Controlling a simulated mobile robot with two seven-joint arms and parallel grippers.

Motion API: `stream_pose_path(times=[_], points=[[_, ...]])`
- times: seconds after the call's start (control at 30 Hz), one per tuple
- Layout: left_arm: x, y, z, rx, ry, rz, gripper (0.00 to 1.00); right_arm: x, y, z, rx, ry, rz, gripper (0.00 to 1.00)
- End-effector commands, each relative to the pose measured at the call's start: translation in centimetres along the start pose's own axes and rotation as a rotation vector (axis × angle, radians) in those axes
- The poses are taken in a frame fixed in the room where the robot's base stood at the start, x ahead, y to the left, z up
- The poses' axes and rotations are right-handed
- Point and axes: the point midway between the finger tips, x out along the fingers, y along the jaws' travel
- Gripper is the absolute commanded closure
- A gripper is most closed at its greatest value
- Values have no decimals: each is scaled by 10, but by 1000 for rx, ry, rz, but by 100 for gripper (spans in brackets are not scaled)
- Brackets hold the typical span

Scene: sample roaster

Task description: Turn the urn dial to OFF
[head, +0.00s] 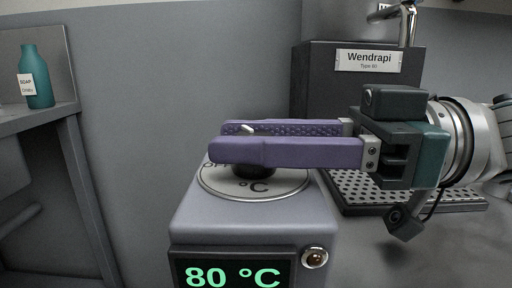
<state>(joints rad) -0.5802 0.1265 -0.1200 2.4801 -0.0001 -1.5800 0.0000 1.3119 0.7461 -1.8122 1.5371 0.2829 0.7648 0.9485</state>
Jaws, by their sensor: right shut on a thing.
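The urn dial is a black knob (254,171) on a round pale plate (285,186) on top of a grey unit (255,220). The plate carries the letters OFF at its left edge and °C at its front. My right gripper (230,140) comes in from the right, and its two purple fingers are shut on the knob, one on the far side and one on the near side. The fingers hide most of the knob. A small white pointer (247,129) shows between the fingertips. The display (233,275) reads 80 °C in green. My left gripper is not in view.
A dark machine labelled Wendrapi (370,61) stands behind on the right, with a perforated drip tray (350,190) beneath my right gripper. A round metal button (314,257) sits beside the display. A teal soap bottle (39,80) stands on a shelf at the left.

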Motion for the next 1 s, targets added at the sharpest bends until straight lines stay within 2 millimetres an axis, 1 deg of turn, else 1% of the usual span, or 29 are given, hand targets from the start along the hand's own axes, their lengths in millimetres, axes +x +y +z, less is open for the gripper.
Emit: stream_pose_path(times=[0.3, 0.87, 0.9, 1.0], points=[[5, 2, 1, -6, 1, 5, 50, 1, 0, 0, 0, 2, -131, 100], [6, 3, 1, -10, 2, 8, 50, 1, 0, -2, 1, 6, -162, 100], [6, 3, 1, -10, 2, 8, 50, 1, 0, -2, 1, 7, -162, 56], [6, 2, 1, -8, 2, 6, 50, 1, 0, -2, 1, 6, -162, 45]])
